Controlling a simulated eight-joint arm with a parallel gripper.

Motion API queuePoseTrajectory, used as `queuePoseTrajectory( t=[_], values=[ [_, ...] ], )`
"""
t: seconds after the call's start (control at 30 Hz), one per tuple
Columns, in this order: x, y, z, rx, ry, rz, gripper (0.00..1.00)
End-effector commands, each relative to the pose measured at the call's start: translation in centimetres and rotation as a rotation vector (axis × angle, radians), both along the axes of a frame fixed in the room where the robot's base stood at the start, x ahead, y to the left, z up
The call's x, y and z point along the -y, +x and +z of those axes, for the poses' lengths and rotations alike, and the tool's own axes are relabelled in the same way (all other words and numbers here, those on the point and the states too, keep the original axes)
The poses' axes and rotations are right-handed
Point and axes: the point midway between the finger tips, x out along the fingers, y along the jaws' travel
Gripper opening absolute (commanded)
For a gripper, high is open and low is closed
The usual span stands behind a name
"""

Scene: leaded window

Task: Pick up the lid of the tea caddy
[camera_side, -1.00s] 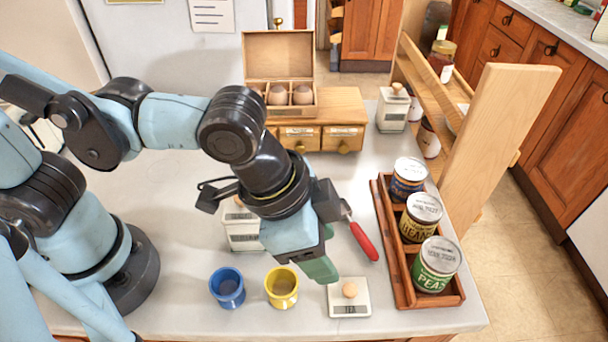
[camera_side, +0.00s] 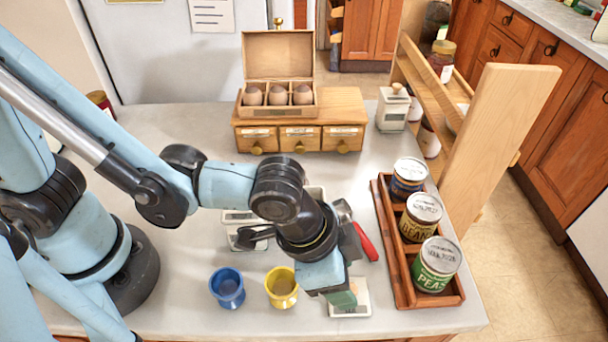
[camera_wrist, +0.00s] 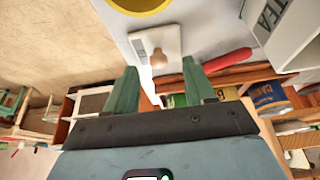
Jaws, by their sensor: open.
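The tea caddy's white square lid (camera_side: 363,300) is near the counter's front edge in the side view, partly hidden behind my gripper. In the wrist view the lid (camera_wrist: 172,40) shows its round wooden knob (camera_wrist: 156,60) close to my fingertips, roughly in line with the gap between them. I cannot tell how much caddy body lies under it. My gripper (camera_side: 343,300) is open, with green fingers over the lid's left part in the side view. In the wrist view my gripper (camera_wrist: 159,70) has its two fingers apart with nothing held.
A yellow mug (camera_side: 282,292) and a blue mug (camera_side: 227,292) stand left of the lid. A red-handled tool (camera_side: 364,242) lies behind. A wooden rack (camera_side: 398,285) of cans stands at right. Another white box marked TEA (camera_wrist: 292,30) is at upper right in the wrist view.

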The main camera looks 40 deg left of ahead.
Motion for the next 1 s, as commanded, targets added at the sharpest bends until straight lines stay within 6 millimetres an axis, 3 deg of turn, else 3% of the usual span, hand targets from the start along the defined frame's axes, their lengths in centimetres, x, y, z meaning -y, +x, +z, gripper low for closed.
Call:
queuePoseTrajectory(
  t=[0.3, 0.67, 1.0],
  values=[
    [0.8, 0.6, -2.4, 0.0, 0.0, 0.0, 0.54],
    [0.9, 0.7, -2.7, 0.0, 0.0, 0.0, 0.53],
    [0.9, 0.7, -2.7, 0.0, 0.0, 0.0, 0.0]
  ],
)
